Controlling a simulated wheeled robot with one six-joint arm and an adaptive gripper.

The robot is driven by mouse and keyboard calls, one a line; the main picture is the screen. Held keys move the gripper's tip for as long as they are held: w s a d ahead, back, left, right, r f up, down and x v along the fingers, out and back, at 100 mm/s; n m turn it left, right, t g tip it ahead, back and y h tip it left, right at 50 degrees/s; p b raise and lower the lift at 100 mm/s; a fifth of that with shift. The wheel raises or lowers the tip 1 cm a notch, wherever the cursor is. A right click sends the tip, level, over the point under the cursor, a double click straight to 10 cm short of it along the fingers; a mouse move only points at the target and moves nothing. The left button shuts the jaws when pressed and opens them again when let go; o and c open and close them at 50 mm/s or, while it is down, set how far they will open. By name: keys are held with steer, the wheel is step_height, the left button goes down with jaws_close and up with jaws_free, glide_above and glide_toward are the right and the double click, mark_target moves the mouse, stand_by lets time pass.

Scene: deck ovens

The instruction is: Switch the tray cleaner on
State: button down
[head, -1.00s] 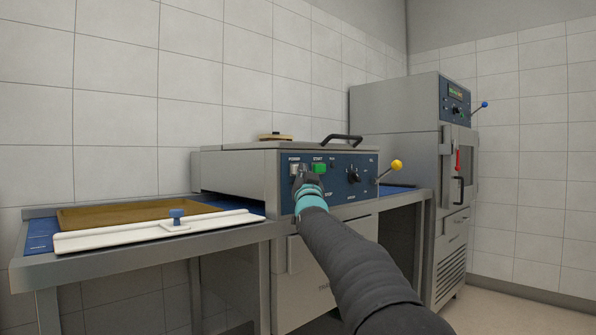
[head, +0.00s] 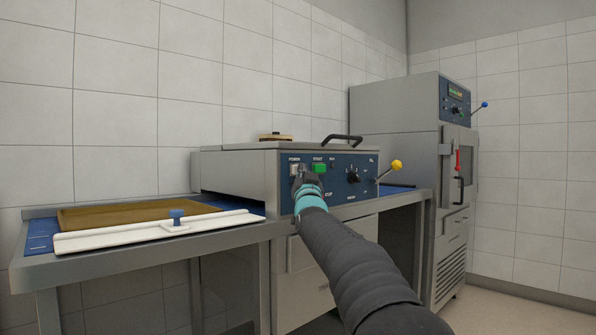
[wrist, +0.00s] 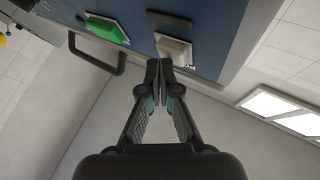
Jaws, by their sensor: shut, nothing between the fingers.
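The tray cleaner (head: 240,170) is the low grey machine with a dark blue control panel on the bench. Its pale POWER switch (head: 294,169) is at the panel's upper left, partly hidden by my gripper. It also shows in the wrist view (wrist: 173,48). The green START button (head: 319,168) is just right of it and shows in the wrist view (wrist: 105,27). My gripper (head: 304,174) is shut and empty, in front of the panel. In the wrist view its fingertips (wrist: 159,63) are right by the POWER switch; I cannot tell whether they touch it.
A dark knob (head: 352,177) and a yellow-balled lever (head: 396,165) are on the panel's right. A black handle (head: 342,140) rises from the lid. A brown tray (head: 130,213) and a white bar (head: 90,240) lie on the left bench. A tall oven (head: 440,130) stands at the right.

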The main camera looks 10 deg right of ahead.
steer(key=shift+w+a, duration=0.2)
steer(key=shift+w, duration=0.1)
steer(key=shift+s+f, duration=0.1)
steer(key=shift+f, duration=0.05)
steer(key=shift+s+d+b, duration=0.2)
steer(key=shift+s+b, duration=0.05)
steer(key=shift+b, duration=0.15)
stand_by(0.3)
steer(key=s+d+b, duration=0.3)
steer(key=s, duration=0.2)
steer(key=shift+d, duration=0.25)
stand_by(0.3)
